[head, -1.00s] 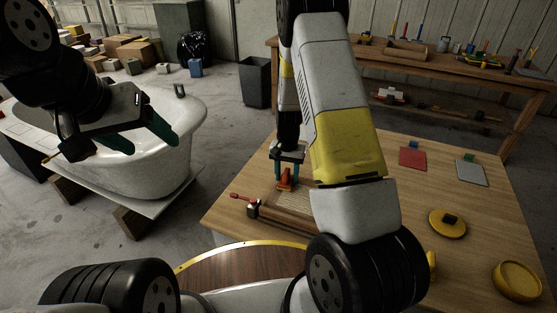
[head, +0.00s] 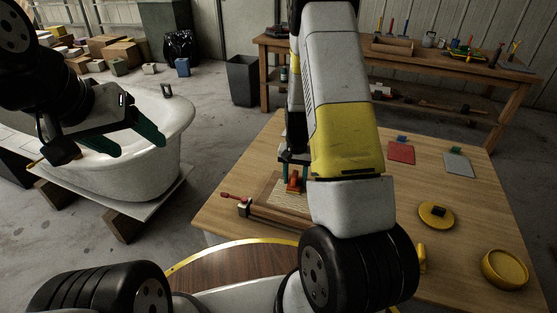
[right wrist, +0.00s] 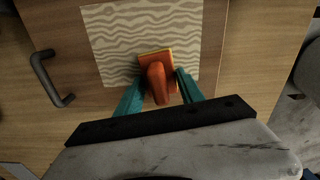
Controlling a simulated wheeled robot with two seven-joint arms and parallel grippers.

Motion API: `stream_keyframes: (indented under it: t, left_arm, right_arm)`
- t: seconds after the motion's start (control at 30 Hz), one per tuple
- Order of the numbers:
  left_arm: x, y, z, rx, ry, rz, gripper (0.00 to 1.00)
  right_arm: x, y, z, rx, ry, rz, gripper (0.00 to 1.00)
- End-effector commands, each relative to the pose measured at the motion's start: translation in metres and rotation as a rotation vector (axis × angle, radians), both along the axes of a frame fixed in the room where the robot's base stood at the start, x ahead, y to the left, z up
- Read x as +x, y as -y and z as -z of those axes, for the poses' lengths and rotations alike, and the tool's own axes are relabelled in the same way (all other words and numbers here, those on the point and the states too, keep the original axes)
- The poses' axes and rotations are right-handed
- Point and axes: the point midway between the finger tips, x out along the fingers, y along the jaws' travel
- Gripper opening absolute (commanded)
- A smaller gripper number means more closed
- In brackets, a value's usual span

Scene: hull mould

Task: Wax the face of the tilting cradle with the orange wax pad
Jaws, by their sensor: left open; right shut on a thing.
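The tilting cradle (head: 272,208) is a low wooden frame with a red-handled clamp at its left, on the table. Its face (right wrist: 125,35) is a pale sheet with wavy stripes in the right wrist view. My right gripper (right wrist: 160,90) is shut on the orange wax pad (right wrist: 157,78). The pad overlaps the lower right part of the striped face; I cannot tell whether it touches. In the head view the pad (head: 293,184) is partly hidden by my right arm. My left gripper (head: 135,143) is open and empty over the white tub.
The white tub (head: 150,165) rests on blocks at the left. On the table, a red pad (head: 401,153), a grey pad (head: 458,167), a yellow disc (head: 436,215) and a yellow bowl (head: 505,269) lie to the right. A black handle (right wrist: 48,78) is left of the face.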

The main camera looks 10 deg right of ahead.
Motion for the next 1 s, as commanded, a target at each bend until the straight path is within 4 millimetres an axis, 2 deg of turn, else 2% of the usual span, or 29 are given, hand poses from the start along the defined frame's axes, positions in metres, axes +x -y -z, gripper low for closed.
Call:
stream_keyframes:
  t: [0.1, 0.37, 0.7, 1.0]
  left_arm:
    - [0.000, 0.000, 0.000, 0.000, 0.000, 0.000, 0.67]
    - [0.000, 0.000, 0.000, 0.000, 0.000, 0.000, 0.67]
    - [0.000, 0.000, 0.000, 0.000, 0.000, 0.000, 0.67]
    - [0.000, 0.000, 0.000, 0.000, 0.000, 0.000, 0.67]
  right_arm:
    - [-0.010, 0.012, 0.002, -0.001, -0.007, 0.004, 0.12]
    - [-0.016, 0.021, 0.001, 0.000, -0.007, 0.003, 0.12]
    - [-0.032, 0.046, 0.000, 0.000, -0.005, 0.004, 0.12]
    - [-0.039, 0.057, 0.000, 0.000, -0.003, 0.003, 0.12]
